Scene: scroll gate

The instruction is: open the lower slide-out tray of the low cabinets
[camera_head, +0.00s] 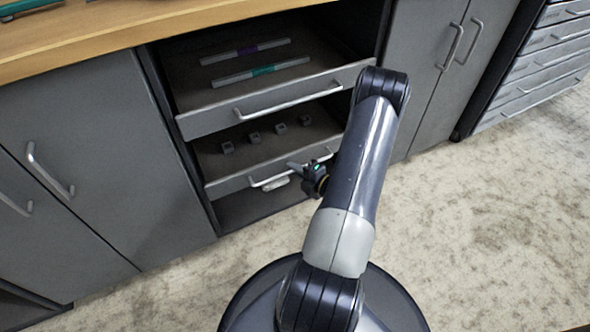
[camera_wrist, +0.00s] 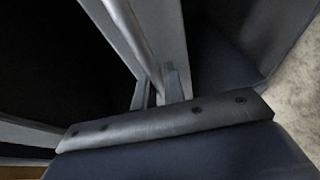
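The lower slide-out tray (camera_head: 228,184) sits in the open bay of the low cabinets, with several small grey blocks on it. How far it stands out is hard to tell. Its front has a pale bar handle (camera_head: 268,184). My gripper (camera_head: 293,167) is at this handle, right of its middle, and my arm hides part of the tray's right side. In the wrist view the handle bar (camera_wrist: 138,45) runs down to between my two fingertips (camera_wrist: 158,94). Whether they are closed on it is not clear.
The upper tray (camera_head: 210,121) is just above, with two bars on it and its own handle (camera_head: 290,101). Closed cabinet doors (camera_head: 90,170) flank the bay. A wooden worktop (camera_head: 120,30) lies above. The floor (camera_head: 470,220) to the right is clear.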

